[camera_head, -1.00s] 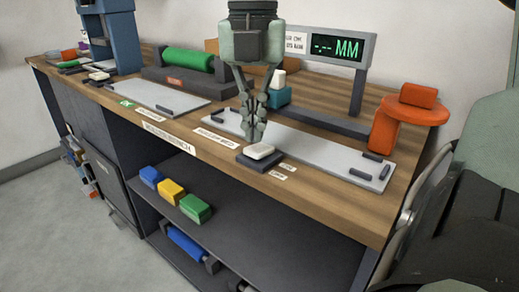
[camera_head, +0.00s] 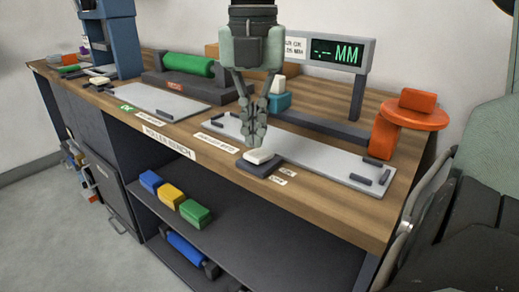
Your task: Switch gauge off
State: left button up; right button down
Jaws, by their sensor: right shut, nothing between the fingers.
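The gauge display (camera_head: 345,54) stands on a post at the back of the bench, lit with green dashes and "MM". A white rocker or button (camera_head: 260,157) sits on a dark base (camera_head: 258,167) at the bench's front edge, beside two small labels too small to read. My right gripper (camera_head: 255,141) points down with its fingers shut and empty. Its tips are just above and behind the white button; I cannot tell whether they touch it. My left gripper is out of view.
A grey plate (camera_head: 325,152) lies behind the button. An orange stand (camera_head: 386,135) is at the right end and a teal block with a white top (camera_head: 278,97) stands behind the gripper. A green roller (camera_head: 188,62) is further left. Coloured blocks (camera_head: 171,192) sit on the shelf below.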

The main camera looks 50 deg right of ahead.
aim_at(255, 154)
jog(key=shift+f+b, duration=1.1)
jog(key=shift+f, duration=0.1)
dwell(0.8)
jog(key=shift+r+p, duration=2.4)
jog(key=shift+r, duration=1.15)
